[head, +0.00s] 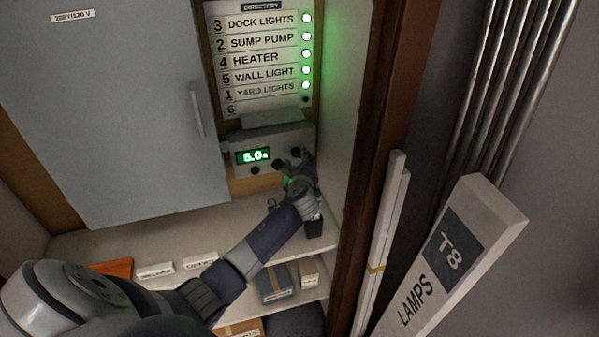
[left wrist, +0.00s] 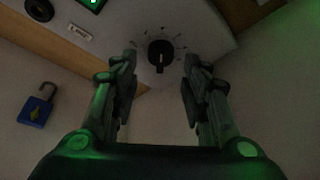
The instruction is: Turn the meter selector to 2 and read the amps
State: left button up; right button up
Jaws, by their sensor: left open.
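The meter (head: 240,172) is a grey box under the directory board, and its green display (head: 253,156) seems to read 5.0 A. The selector (left wrist: 160,55) is a round black knob on the meter's face, with tick marks around it and a pale mark low on it. Its numbers are too small to read. My left gripper (head: 294,158) is at the right side of the meter and hides most of the knob in the head view. In the left wrist view, its open fingers (left wrist: 160,60) stand either side of the knob, apparently apart from it. My right gripper is out of view.
The directory (head: 262,60) lists numbered loads; lamps 3, 2, 4, 5 and 1 are green, 6 is dark. A grey cabinet door (head: 110,110) stands left. A shelf (head: 110,242) lies below. A lamp carton (head: 480,215) leans right.

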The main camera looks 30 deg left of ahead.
pick_arm(q)
jog(key=v, duration=0.9)
jog(key=shift+s, duration=0.2)
jog(key=shift+d, duration=0.1)
